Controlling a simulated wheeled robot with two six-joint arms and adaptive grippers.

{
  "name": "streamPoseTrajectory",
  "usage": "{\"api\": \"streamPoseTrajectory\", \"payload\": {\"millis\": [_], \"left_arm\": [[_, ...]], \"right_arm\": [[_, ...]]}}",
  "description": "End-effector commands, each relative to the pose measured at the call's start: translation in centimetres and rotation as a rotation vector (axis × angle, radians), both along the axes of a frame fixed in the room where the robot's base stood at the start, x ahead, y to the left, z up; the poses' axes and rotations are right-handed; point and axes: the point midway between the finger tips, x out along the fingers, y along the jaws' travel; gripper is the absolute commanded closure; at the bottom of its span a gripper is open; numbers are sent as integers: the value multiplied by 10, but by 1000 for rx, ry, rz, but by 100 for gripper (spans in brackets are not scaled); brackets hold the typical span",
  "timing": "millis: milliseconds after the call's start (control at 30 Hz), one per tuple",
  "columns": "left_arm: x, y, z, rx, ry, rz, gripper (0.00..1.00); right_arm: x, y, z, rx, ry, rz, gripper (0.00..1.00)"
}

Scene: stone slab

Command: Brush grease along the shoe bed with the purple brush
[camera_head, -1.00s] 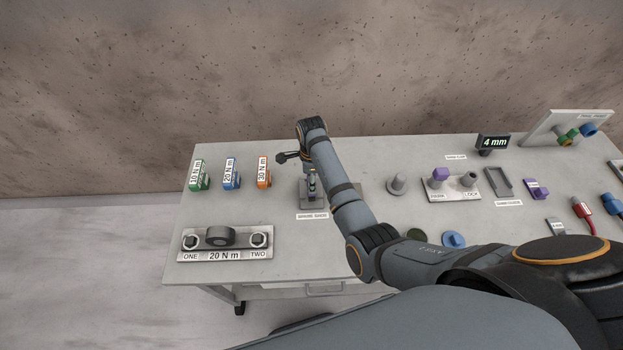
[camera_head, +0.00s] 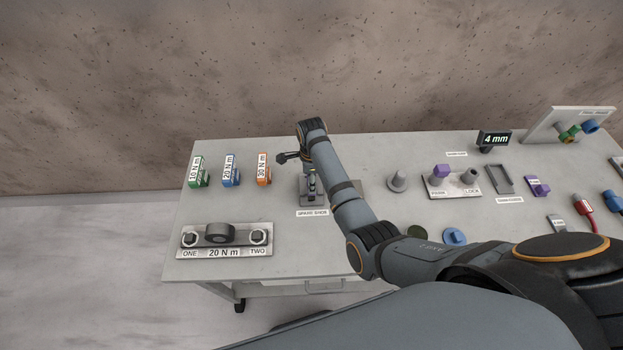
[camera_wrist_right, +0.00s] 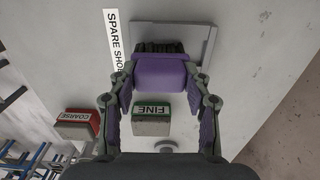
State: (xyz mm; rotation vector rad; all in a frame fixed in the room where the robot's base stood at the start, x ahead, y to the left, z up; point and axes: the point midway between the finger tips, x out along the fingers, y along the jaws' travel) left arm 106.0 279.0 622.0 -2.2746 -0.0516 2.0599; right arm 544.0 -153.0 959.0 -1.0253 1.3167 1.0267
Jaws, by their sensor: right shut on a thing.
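The purple brush (camera_wrist_right: 160,72) is held between the fingers of my right gripper (camera_wrist_right: 160,80), which is shut on it. Its dark bristles (camera_wrist_right: 158,47) point to the top of the right wrist view and are over the grey shoe bed (camera_wrist_right: 205,45). I cannot tell whether they touch it. In the head view my right gripper (camera_head: 312,184) is over the shoe bed (camera_head: 306,201), behind the "SPARE SHOE" label (camera_head: 312,212). The brush is not distinguishable there. My left gripper is not in view.
The right wrist view shows a red "COARSE" block (camera_wrist_right: 77,124) and a green "FINE" block (camera_wrist_right: 151,121). In the head view, a "20 N m" plate (camera_head: 224,240) lies front left, and a grey cone (camera_head: 398,182) and lock plate (camera_head: 455,190) stand to the right.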

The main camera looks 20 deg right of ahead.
Motion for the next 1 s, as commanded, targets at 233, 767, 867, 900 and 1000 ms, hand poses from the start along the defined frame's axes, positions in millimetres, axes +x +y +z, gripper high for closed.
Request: {"api": "streamPoseTrajectory", "payload": {"millis": [233, 767, 867, 900, 1000], "left_arm": [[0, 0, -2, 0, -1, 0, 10], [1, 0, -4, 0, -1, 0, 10], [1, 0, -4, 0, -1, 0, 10], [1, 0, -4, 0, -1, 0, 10], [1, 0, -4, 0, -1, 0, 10]], "right_arm": [[0, 0, -3, 0, 0, 0, 76], [0, 0, -7, 0, 0, 0, 76], [1, 0, -7, 0, 0, 0, 76], [2, -1, -7, 0, -1, 0, 76], [5, -2, -8, -1, 0, 0, 76]]}}
